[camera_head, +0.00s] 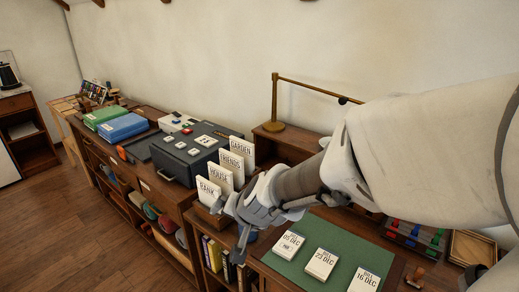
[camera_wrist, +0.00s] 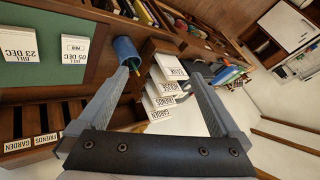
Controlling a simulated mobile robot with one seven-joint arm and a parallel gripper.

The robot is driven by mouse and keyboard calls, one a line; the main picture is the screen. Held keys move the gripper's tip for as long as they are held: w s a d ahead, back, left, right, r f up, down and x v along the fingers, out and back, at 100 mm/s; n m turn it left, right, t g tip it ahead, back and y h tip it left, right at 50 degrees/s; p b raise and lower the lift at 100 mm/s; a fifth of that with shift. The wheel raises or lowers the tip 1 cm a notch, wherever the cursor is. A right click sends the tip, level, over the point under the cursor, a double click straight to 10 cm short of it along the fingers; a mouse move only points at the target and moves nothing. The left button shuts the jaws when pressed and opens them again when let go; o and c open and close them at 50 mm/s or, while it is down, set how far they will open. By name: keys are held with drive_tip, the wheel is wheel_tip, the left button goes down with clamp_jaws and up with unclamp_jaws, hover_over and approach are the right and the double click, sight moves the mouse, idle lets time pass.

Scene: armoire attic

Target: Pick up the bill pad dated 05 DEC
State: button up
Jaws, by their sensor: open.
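The bill pad dated 05 DEC (camera_head: 288,245) is a small white block lying on a green mat (camera_head: 300,272), leftmost of three pads. It also shows in the wrist view, upside down, at the upper left (camera_wrist: 75,49). Beside it lie the 23 DEC pad (camera_head: 320,264) and the 16 DEC pad (camera_head: 364,281). My gripper (camera_head: 238,232) is open and empty, above and to the left of the 05 DEC pad in the head view. In the wrist view its fingers (camera_wrist: 160,66) are wide apart, and the pad lies outside them, to the left.
A blue cup (camera_wrist: 126,49) with a pencil stands close to one fingertip. Upright cards labelled Bank (camera_head: 208,192), House, Friends and Garden stand in a holder nearby. A dark case (camera_head: 190,152) is farther left. A tray of coloured items (camera_head: 415,236) sits right of the mat.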

wheel_tip(320, 180, down, 12)
drive_tip(key=w+a+m+h+b, duration=0.1)
drive_tip(key=w+m+h+b, duration=0.1)
drive_tip(key=w+h, duration=0.15)
drive_tip(key=m+t+h+b, duration=0.2)
drive_tip(key=t+h, duration=0.1)
drive_tip(key=h, duration=0.6)
approach(289, 243)
drive_tip(key=b+x, duration=0.2)
drive_tip(key=b, duration=0.1)
drive_tip(key=shift+s+f+b, duration=0.1)
drive_tip(key=shift+f+b, duration=0.05)
drive_tip(key=shift+b, duration=0.15)
drive_tip(key=shift+y, duration=0.25)
drive_tip(key=shift+b+x, duration=0.95)
drive_tip(key=shift+x, duration=2.1)
drive_tip(key=shift+d+r, duration=0.1)
drive_tip(key=shift+r, duration=0.15)
drive_tip(key=c, duration=1.2)
drive_tip(key=shift+o, duration=0.2)
